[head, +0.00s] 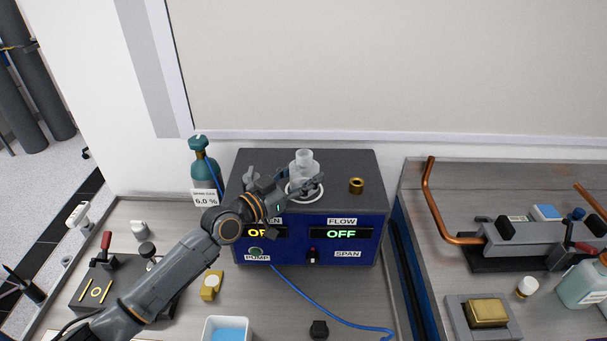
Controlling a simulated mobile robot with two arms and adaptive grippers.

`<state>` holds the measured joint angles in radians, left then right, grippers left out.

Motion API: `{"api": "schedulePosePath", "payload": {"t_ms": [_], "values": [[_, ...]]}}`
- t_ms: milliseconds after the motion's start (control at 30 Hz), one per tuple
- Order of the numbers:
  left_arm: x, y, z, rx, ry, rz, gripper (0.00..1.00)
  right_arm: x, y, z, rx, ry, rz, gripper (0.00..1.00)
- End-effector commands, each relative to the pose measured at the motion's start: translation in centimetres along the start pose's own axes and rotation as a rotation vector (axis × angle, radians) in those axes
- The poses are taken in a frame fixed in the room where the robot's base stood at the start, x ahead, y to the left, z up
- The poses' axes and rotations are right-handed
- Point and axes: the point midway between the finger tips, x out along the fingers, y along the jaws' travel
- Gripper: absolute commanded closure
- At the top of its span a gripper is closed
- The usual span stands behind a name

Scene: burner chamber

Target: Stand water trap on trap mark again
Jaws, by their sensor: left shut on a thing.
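The water trap (304,160) is a pale translucent vessel with a narrower neck. It is upright above the top of the blue analyser box (364,168). A white ring, which looks like the trap mark (318,196), shows on the box top around the trap's lower part. My left gripper (304,183) reaches in from the left and is shut on the trap low on its body. The gripper hides the trap's base, so I cannot tell whether it touches the box top or is centred in the ring. My right gripper is not in view.
A brass fitting (356,186) stands on the box to the right of the trap. A teal gas bottle (204,170) labelled 6.0 % stands left of the box. The box front reads OFF under FLOW. A blue hose (328,315) lies on the bench in front.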

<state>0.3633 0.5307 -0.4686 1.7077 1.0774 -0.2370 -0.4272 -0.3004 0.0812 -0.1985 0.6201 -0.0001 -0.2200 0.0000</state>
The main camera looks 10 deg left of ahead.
Motion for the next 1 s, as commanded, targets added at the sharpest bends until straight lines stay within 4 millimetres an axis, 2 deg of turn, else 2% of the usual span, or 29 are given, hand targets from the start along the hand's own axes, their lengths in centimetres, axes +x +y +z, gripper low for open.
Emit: {"api": "schedulePosePath", "payload": {"t_ms": [33, 67, 133, 167, 567, 667, 1000], "values": [[0.0, 0.0, 0.3, 0.001, 0.0, 0.0, 1.0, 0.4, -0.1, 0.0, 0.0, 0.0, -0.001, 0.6], [0.0, 0.0, 0.1, 0.001, 0.0, 0.0, 0.43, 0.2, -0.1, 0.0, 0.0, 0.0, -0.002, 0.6], [0.0, 0.0, 0.1, 0.001, 0.0, 0.0, 0.28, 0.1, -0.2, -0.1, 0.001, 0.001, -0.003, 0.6], [0.0, 0.0, 0.1, 0.001, 0.0, 0.0, 0.26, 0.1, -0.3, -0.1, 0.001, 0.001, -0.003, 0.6], [0.0, 0.0, -0.5, -0.001, 0.0, 0.001, 0.26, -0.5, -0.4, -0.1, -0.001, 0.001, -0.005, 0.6], [-1.4, 0.0, 0.2, 0.002, -0.003, 0.0, 0.26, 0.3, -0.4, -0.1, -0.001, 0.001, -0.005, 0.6], [-8.8, 0.0, 0.3, 0.004, -0.004, 0.001, 0.26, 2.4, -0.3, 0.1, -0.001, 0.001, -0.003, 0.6]]}}
